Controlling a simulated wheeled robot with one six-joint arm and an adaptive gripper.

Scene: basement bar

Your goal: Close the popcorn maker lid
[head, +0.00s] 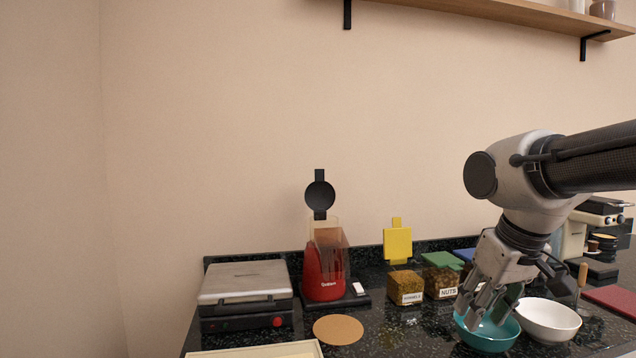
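The popcorn maker (325,270) is a red machine with a clear amber upper part, standing toward the back of the dark counter. Its round black lid (320,196) stands upright above the top, so the maker is open. My gripper (482,314) points down at the right, over a teal bowl (487,336), well to the right of the popcorn maker. Its fingers look spread apart, and I see nothing held between them. The fingertips overlap the bowl in the picture; I cannot tell whether they touch it.
A grey-topped press (244,284) stands left of the popcorn maker. A round cork mat (338,329) lies in front. Labelled containers (406,286) and a raised yellow lid (397,245) stand between the maker and my arm. A white bowl (548,320) is at right. A shelf (520,14) hangs above.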

